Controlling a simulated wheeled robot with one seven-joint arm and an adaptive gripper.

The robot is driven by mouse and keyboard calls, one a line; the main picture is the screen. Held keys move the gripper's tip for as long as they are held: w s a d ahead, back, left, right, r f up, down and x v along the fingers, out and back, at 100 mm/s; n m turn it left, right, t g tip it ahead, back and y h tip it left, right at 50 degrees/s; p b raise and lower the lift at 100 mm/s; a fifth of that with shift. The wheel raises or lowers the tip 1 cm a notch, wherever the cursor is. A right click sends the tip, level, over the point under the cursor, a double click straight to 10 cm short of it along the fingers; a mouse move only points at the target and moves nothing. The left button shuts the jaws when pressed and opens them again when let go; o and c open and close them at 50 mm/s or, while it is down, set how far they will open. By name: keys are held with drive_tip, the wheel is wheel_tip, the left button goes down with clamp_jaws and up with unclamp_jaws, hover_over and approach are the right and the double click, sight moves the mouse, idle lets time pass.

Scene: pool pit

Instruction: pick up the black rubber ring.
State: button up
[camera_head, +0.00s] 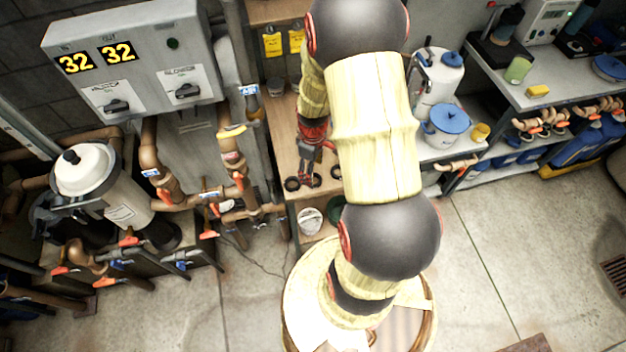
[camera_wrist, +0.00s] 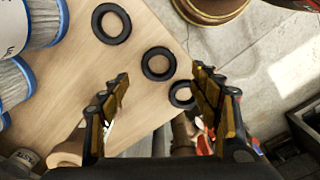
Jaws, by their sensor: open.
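Three black rubber rings lie flat on a wooden bench top. In the wrist view, one ring (camera_wrist: 96,25) is at the upper left, one (camera_wrist: 145,65) is in the middle, and one (camera_wrist: 173,96) is lower right near the bench edge, partly covered by my right finger. My gripper (camera_wrist: 160,73) is open and empty, with the middle ring seen between its fingertips. In the head view, my gripper (camera_head: 306,172) hangs over the bench beside the rings, partly hidden by my arm. Its height above them is hard to judge.
The wooden bench (camera_wrist: 75,75) ends just right of the rings, with floor beyond. White and blue pleated cartridges (camera_wrist: 45,22) stand left of the rings. In the head view, brown pipes with valves (camera_head: 150,150) are left of the bench, and a metal shelf (camera_head: 535,90) is right.

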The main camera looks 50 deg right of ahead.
wheel_tip(320, 180, down, 5)
drive_tip(key=shift+d+r+b, duration=0.1)
drive_tip(key=shift+r+b, duration=0.05)
drive_tip(key=shift+b, duration=0.15)
drive_tip(key=shift+c, duration=0.6)
drive_tip(key=c, duration=0.7)
drive_tip(key=shift+c, duration=0.5)
drive_tip(key=shift+r, duration=0.15)
